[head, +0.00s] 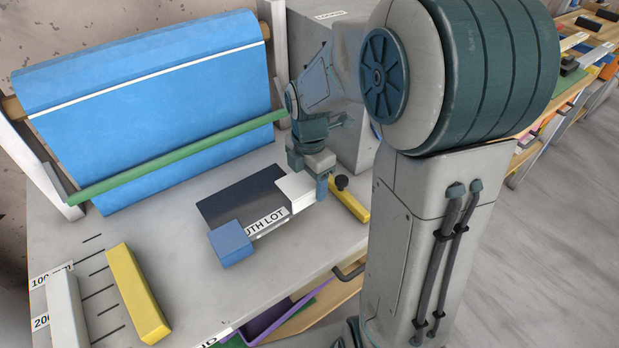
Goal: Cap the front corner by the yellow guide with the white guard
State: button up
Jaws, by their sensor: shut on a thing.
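The stone slab (236,194) lies on the grey bench, dark on top, with a white label reading "UTH LOT" near its front edge. The white guard (296,191) is at the slab's right front corner, close to the yellow guide (348,201), which has a dark knob. My gripper (321,184) points down at the guard's right side and is shut on it. My arm and gripper hide part of the guard and guide. I cannot tell whether the guard is seated on the corner or just above it. A blue block (231,244) sits at the slab's left front corner.
A blue roll sheet (150,100) with a green bar (170,160) stands behind the slab. A yellow block (138,293) and a white block (67,312) lie at the left by ruled marks. A grey box (357,140) stands behind my gripper. Bare bench lies between slab and yellow block.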

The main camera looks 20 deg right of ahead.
jog(key=shift+f+b, duration=0.5)
jog(key=shift+f, duration=0.3)
jog(key=o, duration=1.1)
jog(key=shift+c, duration=0.2)
notch_tip(320, 180, up, 14)
jog(key=p, duration=0.1)
jog(key=s+f+m+t, duration=0.1)
jog(key=s+f+m, duration=0.1)
jog(key=s+m, duration=0.5)
jog(key=s+f+m+t, duration=0.1)
jog(key=s+m, duration=0.5)
jog(key=m, duration=0.9)
jog(key=shift+s+a+f+t+p, duration=0.2)
jog(key=shift+s+f+t+p, duration=0.2)
jog(key=shift+f, duration=0.4)
